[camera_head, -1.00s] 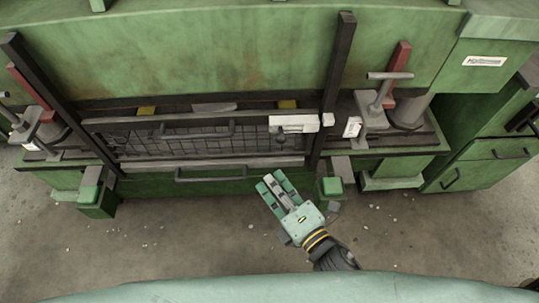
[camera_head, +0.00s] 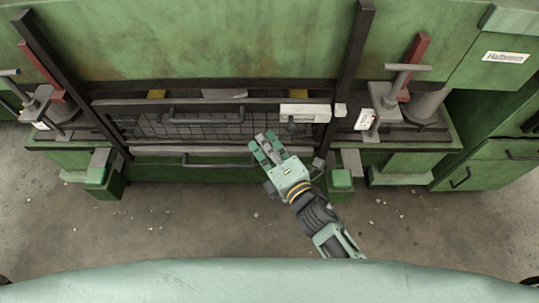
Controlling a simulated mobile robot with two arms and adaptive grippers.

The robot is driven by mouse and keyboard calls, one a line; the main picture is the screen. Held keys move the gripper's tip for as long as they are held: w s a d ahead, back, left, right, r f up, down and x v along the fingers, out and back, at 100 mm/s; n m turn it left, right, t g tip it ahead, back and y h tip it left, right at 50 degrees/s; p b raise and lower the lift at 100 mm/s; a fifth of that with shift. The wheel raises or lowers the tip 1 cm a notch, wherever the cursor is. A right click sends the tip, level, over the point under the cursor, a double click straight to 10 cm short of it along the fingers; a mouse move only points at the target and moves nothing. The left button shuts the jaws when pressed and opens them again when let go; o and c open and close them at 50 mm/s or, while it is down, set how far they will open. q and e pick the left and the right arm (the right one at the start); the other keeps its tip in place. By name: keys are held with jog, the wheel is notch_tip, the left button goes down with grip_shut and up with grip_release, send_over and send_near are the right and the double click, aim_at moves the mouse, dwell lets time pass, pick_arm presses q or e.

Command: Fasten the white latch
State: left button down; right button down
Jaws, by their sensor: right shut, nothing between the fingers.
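The white latch (camera_head: 304,112) sits at the upper right of the dark mesh guard, on the green machine. A small white block (camera_head: 340,110) stands just right of it on the dark upright post. A dark knob or handle shows under the latch. My right gripper (camera_head: 261,142) is shut and empty, in front of the guard's lower right part, below and left of the latch. It appears apart from the latch. My left gripper is not in view.
The mesh guard (camera_head: 190,125) has a dark handle (camera_head: 206,121) along its top. Dark posts (camera_head: 352,75) rise on both sides. A clamp with a red lever (camera_head: 413,62) stands at right. Green blocks (camera_head: 341,180) jut out in front.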

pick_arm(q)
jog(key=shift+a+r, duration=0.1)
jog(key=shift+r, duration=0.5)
pick_arm(e)
jog(key=d, duration=0.3)
jog(key=shift+w+d+r, duration=0.15)
jog(key=shift+w+r, duration=0.05)
jog(key=shift+r, duration=0.15)
pick_arm(q)
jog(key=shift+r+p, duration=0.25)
jog(key=shift+p, duration=0.25)
pick_arm(e)
jog(key=d, duration=0.4)
jog(key=shift+d, duration=0.3)
